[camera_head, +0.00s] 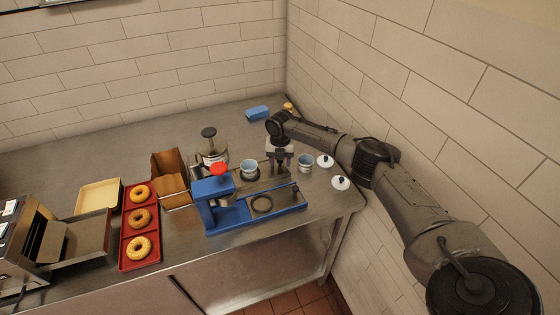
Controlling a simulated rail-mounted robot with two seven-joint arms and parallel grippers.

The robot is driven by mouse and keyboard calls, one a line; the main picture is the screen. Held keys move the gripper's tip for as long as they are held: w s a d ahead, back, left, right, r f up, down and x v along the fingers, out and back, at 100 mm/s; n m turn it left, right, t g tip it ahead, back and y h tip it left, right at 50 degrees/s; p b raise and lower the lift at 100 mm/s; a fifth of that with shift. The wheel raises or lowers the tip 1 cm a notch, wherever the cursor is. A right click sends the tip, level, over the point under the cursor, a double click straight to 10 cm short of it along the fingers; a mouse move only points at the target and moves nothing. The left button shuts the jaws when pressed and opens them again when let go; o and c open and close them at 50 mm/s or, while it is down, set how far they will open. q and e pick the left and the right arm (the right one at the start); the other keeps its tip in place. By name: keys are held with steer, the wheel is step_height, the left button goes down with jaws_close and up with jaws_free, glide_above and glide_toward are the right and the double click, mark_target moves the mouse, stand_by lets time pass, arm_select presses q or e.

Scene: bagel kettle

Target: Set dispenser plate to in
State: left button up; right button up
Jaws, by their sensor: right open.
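The blue dispenser (220,216) stands near the counter's front edge, with a red knob (219,169) on top. Its low blue base extends to the right and carries a dark flat plate (278,199) with a round ring. How far the plate is slid in cannot be told at this size. My right gripper (281,170) is open and points down above the back of the dispenser base, between two cups. Whether it touches anything is unclear. My left gripper is out of view.
A light blue cup (248,167) and a grey-blue cup (305,162) flank my gripper. Two white lidded items (340,183) sit near the right edge. The back-left counter is clear.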

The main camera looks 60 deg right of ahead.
jaws_close()
stand_by(0.5)
